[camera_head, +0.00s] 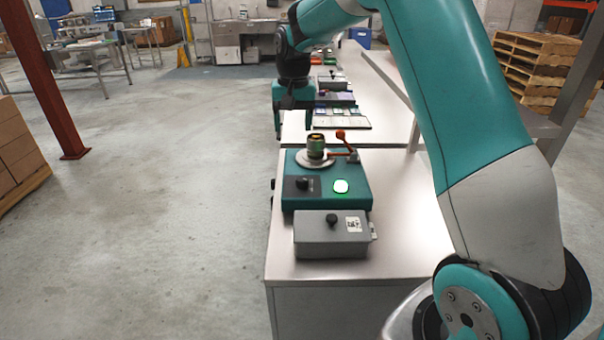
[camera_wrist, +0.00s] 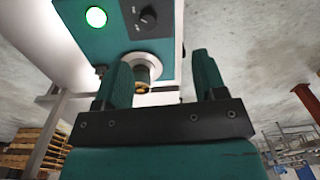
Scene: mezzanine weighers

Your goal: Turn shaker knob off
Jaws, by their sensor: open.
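The shaker (camera_head: 365,190) is a teal box on the near metal bench, with a black knob (camera_head: 302,184) on a dark panel at its front left. A round light (camera_head: 341,186) glows green to the right of the knob. In the wrist view the knob (camera_wrist: 148,16) shows near the top edge, beyond my fingers and apart from them, with the green light (camera_wrist: 96,17) to its left. My gripper (camera_head: 277,133) is past the shaker's far left side. In the wrist view its two fingers (camera_wrist: 163,68) are open and nothing sits between them.
A grey box (camera_head: 318,238) with a black knob stands in front. Other devices line the far bench.

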